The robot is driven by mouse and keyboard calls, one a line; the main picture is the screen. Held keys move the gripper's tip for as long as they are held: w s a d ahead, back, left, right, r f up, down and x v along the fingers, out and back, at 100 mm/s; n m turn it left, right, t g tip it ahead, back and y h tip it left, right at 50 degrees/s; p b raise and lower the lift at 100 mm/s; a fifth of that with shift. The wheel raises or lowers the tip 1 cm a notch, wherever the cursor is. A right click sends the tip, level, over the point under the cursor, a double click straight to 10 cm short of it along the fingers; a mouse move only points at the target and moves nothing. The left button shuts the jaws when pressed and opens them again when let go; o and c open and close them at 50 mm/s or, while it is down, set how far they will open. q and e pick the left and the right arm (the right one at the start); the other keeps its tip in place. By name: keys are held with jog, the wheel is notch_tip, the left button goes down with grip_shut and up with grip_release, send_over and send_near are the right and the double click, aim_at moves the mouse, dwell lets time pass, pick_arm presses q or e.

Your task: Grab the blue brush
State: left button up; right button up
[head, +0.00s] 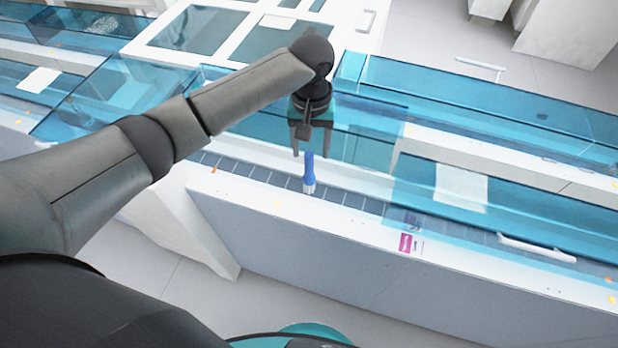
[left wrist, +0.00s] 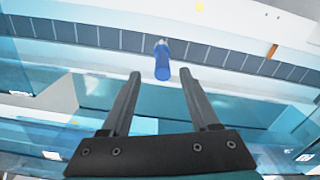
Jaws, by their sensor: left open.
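The blue brush (head: 309,172) stands out over the dark segmented track in the head view, with a pale tip at its lower end. In the left wrist view the blue brush (left wrist: 162,62) shows just beyond the fingertips, near the middle between them. My left gripper (head: 310,152) is open and sits right above the brush in the head view. Whether the fingers touch the brush cannot be told. My right gripper is not in view.
The dark track (head: 345,199) runs along a white bench (head: 290,207). Blue transparent covers (head: 460,95) rise on the right, and another cover (head: 110,95) is on the left. A white handle (head: 537,248) is at the right. A pink label (head: 405,242) is on the bench front.

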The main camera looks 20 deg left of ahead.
aim_at(309, 166)
pick_arm(q)
jog(key=f+b, duration=0.1)
jog(key=f, duration=0.2)
jog(key=f+b, duration=0.1)
jog(key=f, duration=0.3)
jog(key=shift+s+a, duration=0.1)
jog(key=shift+a, duration=0.1)
jog(key=shift+c, duration=0.3)
grip_shut()
